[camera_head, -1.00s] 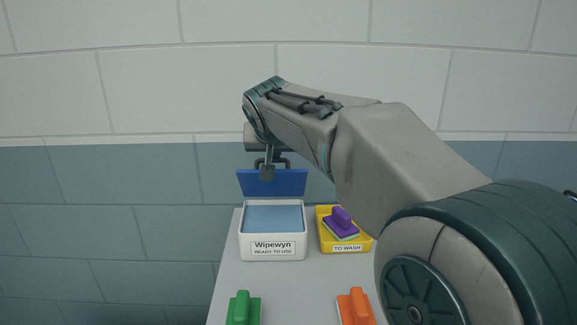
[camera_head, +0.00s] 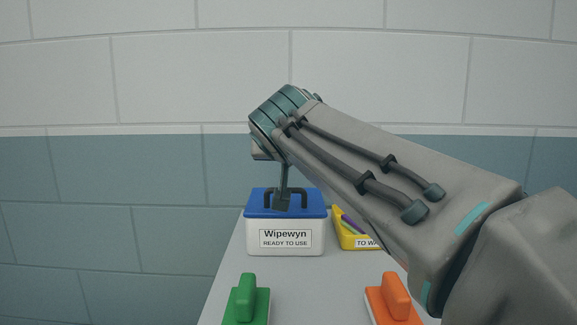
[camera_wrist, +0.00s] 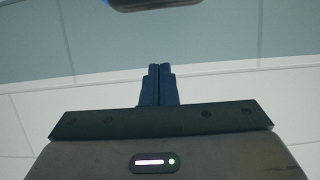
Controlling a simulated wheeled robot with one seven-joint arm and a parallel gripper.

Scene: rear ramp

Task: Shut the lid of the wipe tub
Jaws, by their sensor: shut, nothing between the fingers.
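The wipe tub (camera_head: 285,239) is a white box labelled "Wipewyn READY TO USE", standing on the grey table. Its blue lid (camera_head: 257,203) lies flat across the top, and no blue wipes show.
A yellow tray (camera_head: 354,237) labelled "TO WA…" with a purple item stands right of the tub, partly behind my arm. A green-handled scrubber (camera_head: 247,300) and an orange-handled one (camera_head: 394,300) lie nearer. Bare table shows between them. A tiled wall stands behind.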

